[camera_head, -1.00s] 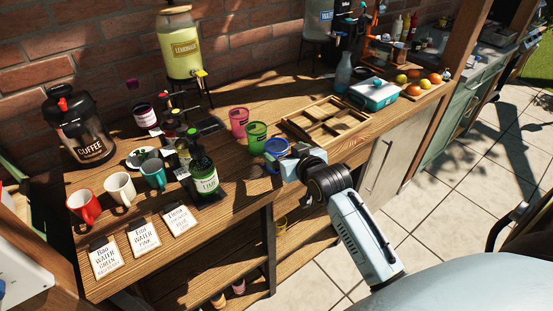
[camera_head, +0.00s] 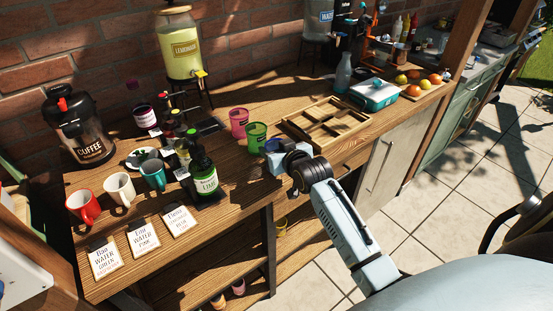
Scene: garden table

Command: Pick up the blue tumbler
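The blue tumbler (camera_head: 272,145) stands near the front edge of the wooden table, just right of the green tumbler (camera_head: 256,136). Only its rim and upper part show; my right gripper hides the rest. My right gripper (camera_head: 274,158) reaches in from the lower right and is right at the tumbler's front side. Its fingers are hidden behind its own pale blue body, so I cannot tell whether they are open or touching the tumbler. A pink tumbler (camera_head: 238,122) stands behind the green one. My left gripper does not show.
A lime bottle (camera_head: 204,177) stands to the left of the tumblers. A divided wooden tray (camera_head: 327,124) lies close on the right. Mugs (camera_head: 120,188) and name cards (camera_head: 143,240) are at the left front. Bare wood lies between the bottle and the tumblers.

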